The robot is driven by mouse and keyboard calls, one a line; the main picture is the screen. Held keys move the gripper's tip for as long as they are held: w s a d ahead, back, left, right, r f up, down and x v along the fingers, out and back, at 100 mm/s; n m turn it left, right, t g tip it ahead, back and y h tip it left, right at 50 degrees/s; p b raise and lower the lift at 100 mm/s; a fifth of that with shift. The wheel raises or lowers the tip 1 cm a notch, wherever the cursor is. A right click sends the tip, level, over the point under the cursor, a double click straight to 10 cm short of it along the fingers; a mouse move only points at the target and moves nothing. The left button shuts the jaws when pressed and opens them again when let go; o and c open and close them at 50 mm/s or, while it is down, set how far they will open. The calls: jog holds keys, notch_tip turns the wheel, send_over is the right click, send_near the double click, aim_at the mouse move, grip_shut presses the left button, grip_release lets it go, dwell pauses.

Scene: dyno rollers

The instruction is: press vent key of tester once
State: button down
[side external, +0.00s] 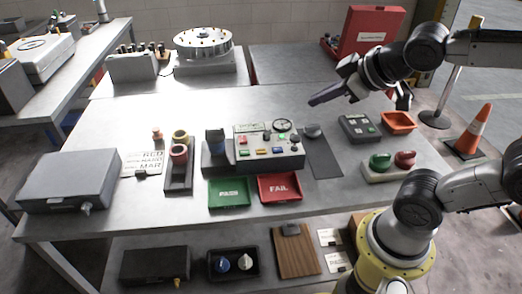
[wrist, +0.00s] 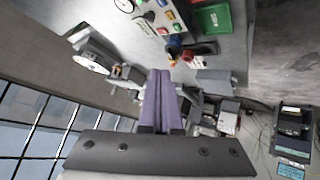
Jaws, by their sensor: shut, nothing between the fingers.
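The tester (side external: 265,157) is a grey box on the bench with a round gauge and several coloured keys on its top. A green key, red key, yellow key and blue key show; their labels are too small to read, so I cannot tell which is the vent key. The tester also shows upside down at the top of the wrist view (wrist: 163,18). My gripper (side external: 312,102) is shut and empty, in the air above and to the right of the tester, apart from it. In the wrist view its two fingers (wrist: 161,73) lie together.
A green PASS tray (side external: 229,193) and red FAIL tray (side external: 280,188) lie in front of the tester. A grey case (side external: 68,180) stands left.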

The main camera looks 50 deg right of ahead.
jog(key=w+d+n+t, duration=0.1)
jog(key=w+n, duration=0.1)
jog(key=w, duration=0.5)
jog(key=n+g+y, duration=0.1)
jog(key=n, duration=0.3)
send_over(265, 152)
notch_tip(265, 152, down, 12)
jog(key=shift+r, duration=0.25)
jog(key=shift+f, duration=0.1)
jog(key=shift+f, duration=4.3)
jog(key=shift+f, duration=0.15)
jog(key=shift+d+f, duration=0.1)
jog(key=shift+f, duration=0.15)
